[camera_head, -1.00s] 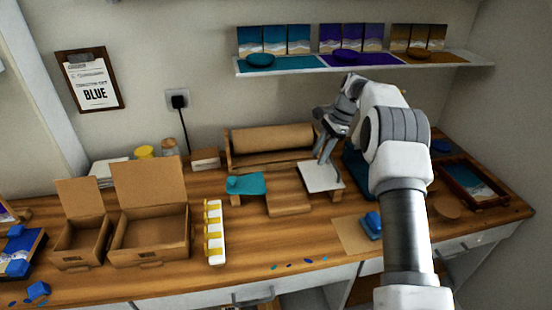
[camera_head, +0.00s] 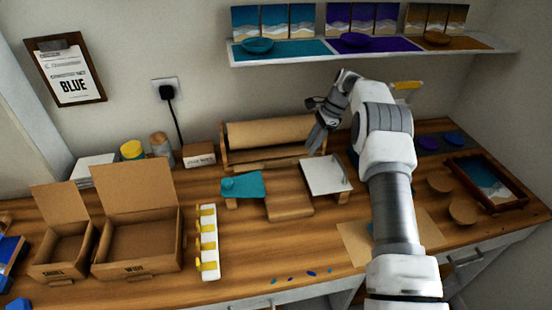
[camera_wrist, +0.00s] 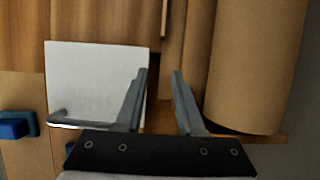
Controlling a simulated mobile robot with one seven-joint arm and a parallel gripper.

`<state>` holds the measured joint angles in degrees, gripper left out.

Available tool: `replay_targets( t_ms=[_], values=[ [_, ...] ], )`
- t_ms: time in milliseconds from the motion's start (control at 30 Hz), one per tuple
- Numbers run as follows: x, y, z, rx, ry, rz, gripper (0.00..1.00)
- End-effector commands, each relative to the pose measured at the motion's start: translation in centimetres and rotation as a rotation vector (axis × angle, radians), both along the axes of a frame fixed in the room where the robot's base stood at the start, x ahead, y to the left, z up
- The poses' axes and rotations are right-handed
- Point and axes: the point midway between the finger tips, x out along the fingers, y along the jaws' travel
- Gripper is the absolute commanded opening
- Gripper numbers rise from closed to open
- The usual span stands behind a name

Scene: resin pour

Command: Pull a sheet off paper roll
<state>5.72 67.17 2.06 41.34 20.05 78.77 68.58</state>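The paper roll (camera_head: 275,134) is a brown cylinder lying in a wooden holder (camera_head: 226,160) at the back of the counter. It also shows large at the right of the wrist view (camera_wrist: 255,60). A brown paper sheet (camera_head: 289,188) lies flat in front of the holder; whether it joins the roll is unclear. My gripper (camera_head: 318,148) is at the roll's right end. In the wrist view my gripper (camera_wrist: 160,75) has its fingers apart with nothing between them. The fingers are beside the roll, over the gap between it and a white board.
The white board (camera_head: 322,172) with a metal handle stands right of the sheet, a teal board (camera_head: 243,184) left of it. Two open cardboard boxes (camera_head: 135,230) stand at left. A framed picture (camera_head: 490,180) lies at right. The shelf (camera_head: 380,54) hangs above.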

Motion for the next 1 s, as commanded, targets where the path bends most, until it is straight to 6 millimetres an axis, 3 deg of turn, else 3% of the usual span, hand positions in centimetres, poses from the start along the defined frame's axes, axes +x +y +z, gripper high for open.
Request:
replay_targets(
  t_ms=[467,700,1000],
  values=[
    [-2.1,10.1,-0.2,0.001,0.001,0.004,0.38],
    [-2.3,11.2,-3.7,0.001,0.000,0.001,0.38],
    [-2.3,11.5,-4.6,0.001,-0.001,0.001,0.38]
  ],
)
